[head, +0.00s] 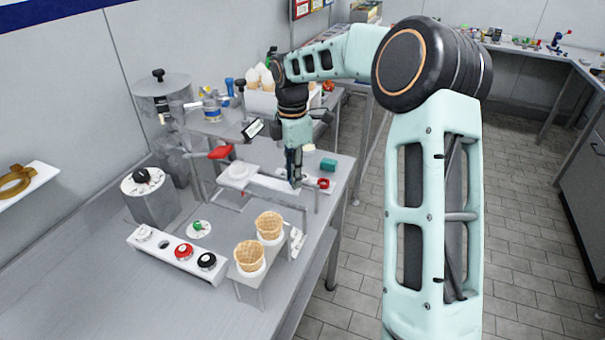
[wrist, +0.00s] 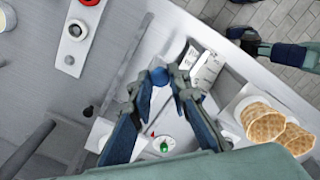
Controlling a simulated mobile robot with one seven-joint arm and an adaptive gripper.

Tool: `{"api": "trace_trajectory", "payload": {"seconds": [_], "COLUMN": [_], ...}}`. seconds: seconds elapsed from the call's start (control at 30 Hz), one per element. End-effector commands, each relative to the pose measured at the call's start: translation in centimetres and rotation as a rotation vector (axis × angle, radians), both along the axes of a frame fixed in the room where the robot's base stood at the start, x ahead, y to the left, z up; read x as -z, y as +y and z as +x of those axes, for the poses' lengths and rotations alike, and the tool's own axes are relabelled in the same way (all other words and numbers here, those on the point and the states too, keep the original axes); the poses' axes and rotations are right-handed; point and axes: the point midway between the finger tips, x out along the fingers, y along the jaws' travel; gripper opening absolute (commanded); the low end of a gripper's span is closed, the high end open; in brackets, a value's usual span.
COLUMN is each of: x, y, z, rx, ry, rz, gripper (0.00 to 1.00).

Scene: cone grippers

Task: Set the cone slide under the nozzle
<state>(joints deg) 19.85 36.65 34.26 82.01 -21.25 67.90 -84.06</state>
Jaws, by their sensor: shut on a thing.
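My gripper (head: 295,182) reaches down over the middle of the work table. The cone slide appears to be the white piece with a round seat (head: 239,171), left of my gripper in the head view. Whether the knob belongs to it is hidden by my fingers. A red-handled fitting (head: 220,152) stands behind the seat and may be the nozzle; I cannot tell whether they line up. No cone shows on the seat.
Two waffle cones (head: 268,224) stand in a white rack at the table's front; they also show in the wrist view (wrist: 264,121). A white panel with red and black knobs (head: 180,254) lies front left.

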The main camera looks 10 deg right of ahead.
Motion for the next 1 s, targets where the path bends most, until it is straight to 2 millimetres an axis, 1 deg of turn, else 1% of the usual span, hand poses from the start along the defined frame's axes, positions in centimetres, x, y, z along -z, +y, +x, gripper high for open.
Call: {"api": "trace_trajectory", "payload": {"seconds": [0.03,0.1,0.4,0.43,0.6,0.87,0.97,1.0], "x": [-0.3,-0.2,-0.1,-0.1,0.0,-0.1,-0.7,-1.3], "y": [0.7,1.1,1.2,1.2,1.1,1.1,1.1,1.1], "z": [0.4,0.7,0.8,0.8,0.8,0.7,0.8,0.8], "rx": [-0.004,-0.003,-0.001,-0.001,-0.001,-0.001,0.000,0.000], "ry": [-0.003,-0.002,-0.002,-0.002,-0.002,-0.002,-0.003,-0.004], "rz": [0.002,0.000,-0.001,0.000,0.000,-0.001,0.000,0.000], "gripper": [0.00,0.00,0.00,0.18,0.34,0.34,0.34,0.34]}}
